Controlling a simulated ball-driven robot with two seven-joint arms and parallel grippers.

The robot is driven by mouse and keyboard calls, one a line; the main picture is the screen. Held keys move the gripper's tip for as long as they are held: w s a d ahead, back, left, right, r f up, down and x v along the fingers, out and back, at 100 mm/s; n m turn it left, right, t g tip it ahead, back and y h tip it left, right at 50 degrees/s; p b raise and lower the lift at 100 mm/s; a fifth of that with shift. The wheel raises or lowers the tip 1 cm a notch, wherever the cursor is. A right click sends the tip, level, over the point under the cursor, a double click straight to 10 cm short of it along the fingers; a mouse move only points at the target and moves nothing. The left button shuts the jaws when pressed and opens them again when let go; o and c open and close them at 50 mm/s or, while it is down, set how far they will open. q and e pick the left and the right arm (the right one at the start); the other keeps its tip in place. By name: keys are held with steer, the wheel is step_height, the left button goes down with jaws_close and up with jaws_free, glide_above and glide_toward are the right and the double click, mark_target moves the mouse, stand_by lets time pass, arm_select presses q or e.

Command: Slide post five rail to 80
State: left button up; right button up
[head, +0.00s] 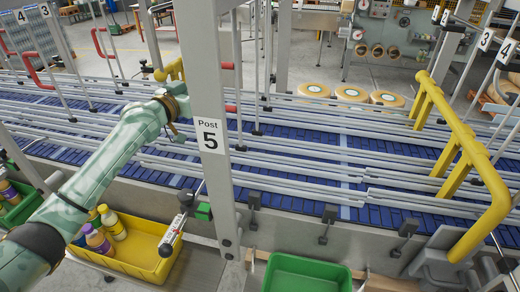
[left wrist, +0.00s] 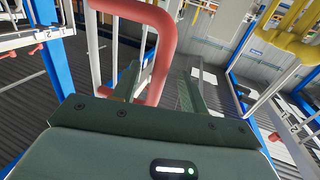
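The grey upright with the "Post 5" label (head: 209,137) stands in the middle of the head view. A red handle (head: 229,108) shows at its right edge, and the post hides the rest. My left arm reaches from the lower left to behind this post, so its fingers are hidden there. In the left wrist view a red tubular handle (left wrist: 163,48) crosses close in front of my left gripper (left wrist: 165,85). The two fingers look spread, with the handle's lower end between them; contact cannot be told. Long grey guide rails (head: 300,160) run past the post. My right gripper is out of view.
A yellow bin (head: 138,258) with bottles and a green bin (head: 305,272) stand at the front. A yellow tubular guard (head: 465,135) is at the right. Blue conveyor lanes (head: 270,200) lie under the rails. Other posts with red handles (head: 100,42) stand at the left.

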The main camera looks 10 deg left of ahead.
arm_select(q)
steer(key=p+v, duration=0.5)
steer(key=v, duration=0.2)
stand_by(0.6)
steer(key=shift+s, duration=0.1)
